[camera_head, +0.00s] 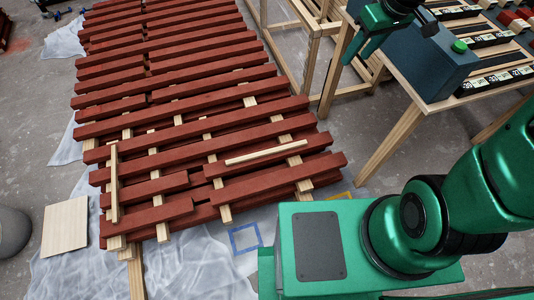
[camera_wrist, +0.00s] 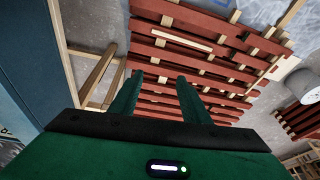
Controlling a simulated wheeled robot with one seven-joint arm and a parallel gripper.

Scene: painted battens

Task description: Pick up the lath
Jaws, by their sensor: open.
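A pale, unpainted lath (camera_head: 265,152) lies across the dark red battens near the front right of the stack. In the wrist view this lath (camera_wrist: 183,41) shows beyond the fingertips, toward the top of the picture. A second pale strip (camera_head: 114,183) lies lengthwise at the stack's left edge; in the wrist view this strip (camera_wrist: 258,78) is at the right. My gripper (camera_wrist: 160,79) is open, with nothing between its two green fingers. It is well apart from the lath. In the head view my gripper is partly cut off at the top, beside the table.
Red battens (camera_head: 180,75) lie in layers across pale bearers. A wooden table (camera_head: 418,85) at the right carries a dark blue box (camera_head: 425,62) with a green button. A square board (camera_head: 65,226) lies at the left. Translucent sheeting (camera_head: 190,268) covers the floor around the stack.

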